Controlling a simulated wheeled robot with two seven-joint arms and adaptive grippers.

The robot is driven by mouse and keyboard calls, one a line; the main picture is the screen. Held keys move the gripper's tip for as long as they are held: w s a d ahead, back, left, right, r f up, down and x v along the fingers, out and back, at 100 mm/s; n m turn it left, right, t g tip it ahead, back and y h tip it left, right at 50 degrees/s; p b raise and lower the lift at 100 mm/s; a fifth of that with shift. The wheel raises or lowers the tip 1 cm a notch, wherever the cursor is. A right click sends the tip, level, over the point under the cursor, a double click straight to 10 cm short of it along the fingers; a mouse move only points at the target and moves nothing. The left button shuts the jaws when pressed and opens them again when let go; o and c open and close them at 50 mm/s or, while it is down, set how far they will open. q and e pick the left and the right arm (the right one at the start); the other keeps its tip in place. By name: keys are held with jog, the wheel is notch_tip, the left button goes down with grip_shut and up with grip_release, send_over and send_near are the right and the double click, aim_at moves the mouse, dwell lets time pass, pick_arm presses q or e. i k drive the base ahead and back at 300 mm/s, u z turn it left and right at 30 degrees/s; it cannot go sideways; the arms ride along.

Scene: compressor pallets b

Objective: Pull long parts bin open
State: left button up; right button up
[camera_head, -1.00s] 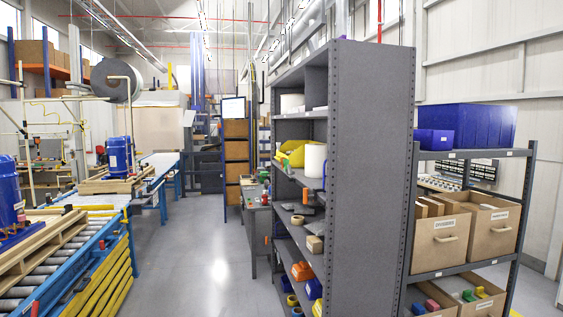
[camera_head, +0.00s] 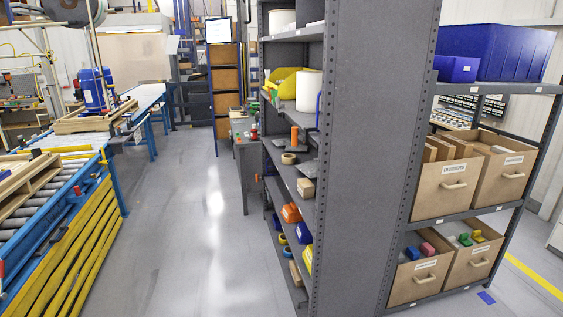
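Labelled brown bins with pale handles stand on the grey rack at the right. On its middle shelf are a bin marked as dividers (camera_head: 445,190) and another bin (camera_head: 511,180) beside it. On the lower shelf are two more bins, the left one (camera_head: 415,281) with blue and pink parts and the right one (camera_head: 471,266) with green and yellow parts. All sit on their shelves. I cannot read which label is for long parts. Neither of my grippers is in view.
A tall grey shelf unit (camera_head: 365,150) stands in the middle, its end panel beside the bin rack. Blue bins (camera_head: 500,50) sit on the rack's top shelf. A roller conveyor (camera_head: 60,205) runs along the left. The aisle floor (camera_head: 190,220) is clear.

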aim_at(284, 79)
jog(key=u, duration=0.55)
jog(key=i, duration=2)
jog(key=u, duration=0.35)
jog(key=i, duration=2)
jog(key=z, duration=0.3)
jog(key=i, duration=1.1)
jog(key=z, duration=0.2)
